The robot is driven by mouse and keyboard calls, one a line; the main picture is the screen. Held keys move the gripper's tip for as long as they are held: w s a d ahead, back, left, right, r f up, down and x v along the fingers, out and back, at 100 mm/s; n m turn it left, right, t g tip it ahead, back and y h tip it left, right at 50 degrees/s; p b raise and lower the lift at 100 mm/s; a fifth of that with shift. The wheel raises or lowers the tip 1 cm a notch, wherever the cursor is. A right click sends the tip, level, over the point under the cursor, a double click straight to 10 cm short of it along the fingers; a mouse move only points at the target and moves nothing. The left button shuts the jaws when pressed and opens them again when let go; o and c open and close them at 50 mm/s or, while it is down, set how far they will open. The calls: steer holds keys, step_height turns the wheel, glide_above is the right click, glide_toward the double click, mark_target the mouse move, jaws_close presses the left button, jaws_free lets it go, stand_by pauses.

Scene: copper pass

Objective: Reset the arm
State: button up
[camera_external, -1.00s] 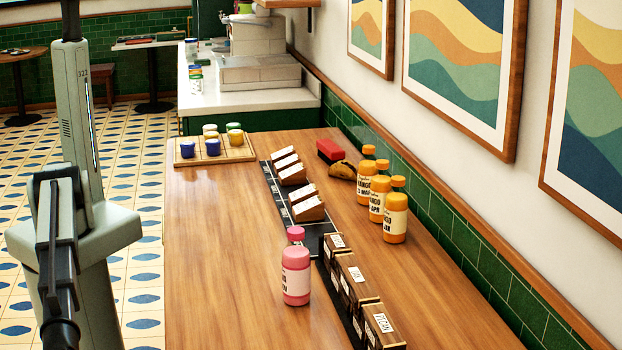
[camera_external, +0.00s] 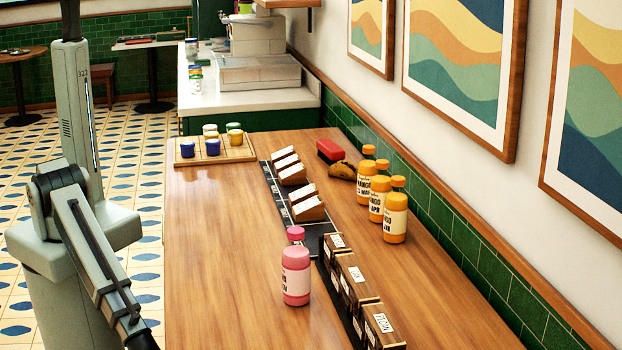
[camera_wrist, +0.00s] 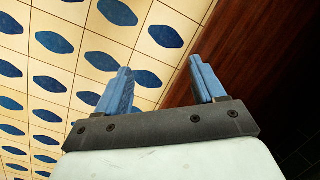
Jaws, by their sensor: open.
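My gripper (camera_wrist: 160,88) shows in the wrist view with its two blue fingers apart and nothing between them. Behind the fingers are the tiled floor (camera_wrist: 60,60) on the left and a dark reddish-brown wooden surface (camera_wrist: 255,50) on the right. In the external view my arm is at the left, beside the wooden counter (camera_external: 215,250). Its lower end reaches the bottom edge of that picture, and my gripper is out of sight there.
Pink bottles (camera_external: 296,275) stand on the counter near a dark strip with brown boxes (camera_external: 355,280). Orange bottles (camera_external: 395,218), a red block (camera_external: 330,150) and a tray of small jars (camera_external: 242,153) stand farther back. The counter's left part is clear.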

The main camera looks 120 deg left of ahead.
steer(key=s+a+f+g, duration=0.1)
steer(key=s+a, duration=0.1)
steer(key=s, duration=0.5)
steer(key=s+a+f+n+g+h, duration=0.1)
steer(key=s+a+g, duration=0.1)
steer(key=s, duration=0.5)
steer(key=s+a+f+g, duration=0.1)
steer(key=s+a, duration=0.3)
steer(key=s, duration=0.4)
steer(key=shift+f+g, duration=0.3)
steer(key=shift+f, duration=0.05)
